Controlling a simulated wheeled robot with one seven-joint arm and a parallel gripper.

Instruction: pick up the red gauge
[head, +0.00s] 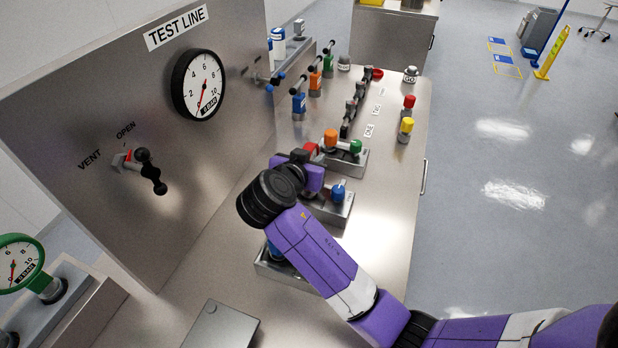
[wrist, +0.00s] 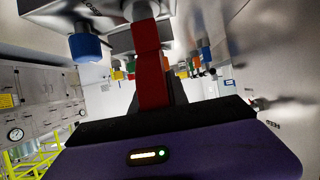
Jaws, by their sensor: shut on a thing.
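I cannot tell whether the gauge is still touching a block.
A block with orange and green fittings (head: 345,158) is just beyond my gripper, and one with a blue cap (head: 337,192) is below. The TEST LINE panel (head: 110,110) with dial (head: 198,84) stands left. A green gauge (head: 18,262) is far left.

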